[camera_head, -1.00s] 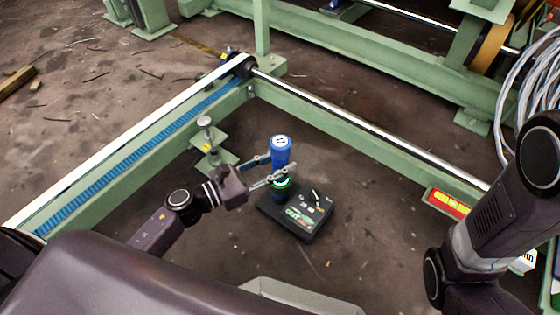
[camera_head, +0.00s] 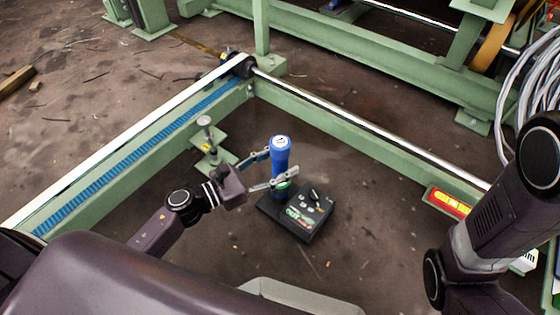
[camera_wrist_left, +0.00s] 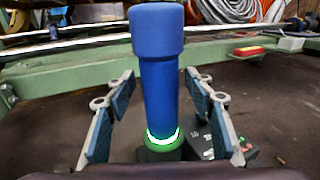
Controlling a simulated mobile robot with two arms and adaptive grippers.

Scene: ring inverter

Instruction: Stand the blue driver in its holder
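The blue driver (camera_head: 280,155) stands upright, with its lower end in the round holder on a dark box (camera_head: 299,222). In the left wrist view the driver (camera_wrist_left: 159,75) rises in the middle, and a lit green ring (camera_wrist_left: 163,138) circles its base. My left gripper (camera_head: 271,170) has its fingers on either side of the driver. In the left wrist view its pads are spread wide, with a gap on both sides of the driver. My right gripper is out of view; only my right arm's links show.
A green frame with a blue strip (camera_head: 140,155) and a shiny rail (camera_head: 370,125) runs around the box. A small post on a green plate (camera_head: 206,135) stands behind my left gripper. A red and yellow label (camera_head: 449,203) is at right. Bare floor lies right of the box.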

